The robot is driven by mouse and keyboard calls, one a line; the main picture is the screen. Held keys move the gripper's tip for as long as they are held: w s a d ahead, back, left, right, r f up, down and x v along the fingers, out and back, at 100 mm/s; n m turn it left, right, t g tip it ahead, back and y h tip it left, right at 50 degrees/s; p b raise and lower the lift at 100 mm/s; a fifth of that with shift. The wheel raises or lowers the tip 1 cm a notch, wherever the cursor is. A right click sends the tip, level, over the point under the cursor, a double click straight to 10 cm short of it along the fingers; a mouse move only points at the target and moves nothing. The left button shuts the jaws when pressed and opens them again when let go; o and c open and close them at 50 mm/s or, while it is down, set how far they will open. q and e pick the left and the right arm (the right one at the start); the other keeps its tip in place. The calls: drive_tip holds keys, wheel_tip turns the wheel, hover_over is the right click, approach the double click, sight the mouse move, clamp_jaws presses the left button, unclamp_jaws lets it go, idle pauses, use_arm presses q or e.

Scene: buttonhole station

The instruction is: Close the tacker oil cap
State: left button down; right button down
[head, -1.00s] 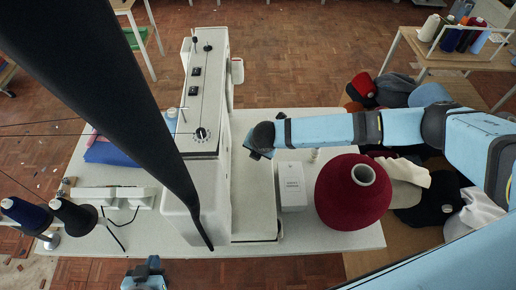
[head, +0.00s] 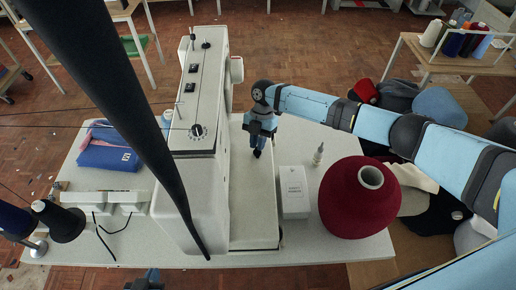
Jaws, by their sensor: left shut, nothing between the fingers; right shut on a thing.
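The tacker (head: 205,80) is the white machine standing on the table, with a dial and small dark knobs on its top. I cannot make out for certain which part is its oil cap. My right gripper (head: 257,152) points down over the white bed to the right of the tacker's body. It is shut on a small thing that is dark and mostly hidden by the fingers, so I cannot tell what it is. My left gripper (head: 146,281) is only partly in view at the bottom edge, shut and empty, in front of the table.
A white box (head: 293,190), a small bottle (head: 318,154) and a big dark red cone of yarn (head: 350,205) stand right of the bed. A black thread guide arm (head: 120,100) crosses the view. Hats are heaped at right.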

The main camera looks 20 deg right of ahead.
drive_tip(key=shift+w+f+g+b, duration=0.15)
drive_tip(key=shift+f+g+b, duration=0.25)
drive_tip(key=shift+g+b, duration=0.1)
drive_tip(key=shift+w+d+g+b, duration=0.1)
drive_tip(key=shift+g+b, duration=0.2)
drive_tip(key=c, duration=1.1)
unclamp_jaws()
drive_tip(key=shift+r, duration=0.1)
drive_tip(key=b+v, duration=0.1)
drive_tip(key=v, duration=0.3)
drive_tip(key=b+v, duration=0.1)
drive_tip(key=v, duration=0.4)
drive_tip(key=b+v, duration=0.1)
drive_tip(key=v, duration=0.3)
drive_tip(key=shift+w+d+r, duration=0.2)
drive_tip(key=shift+d+r, duration=0.05)
drive_tip(key=shift+d, duration=0.1)
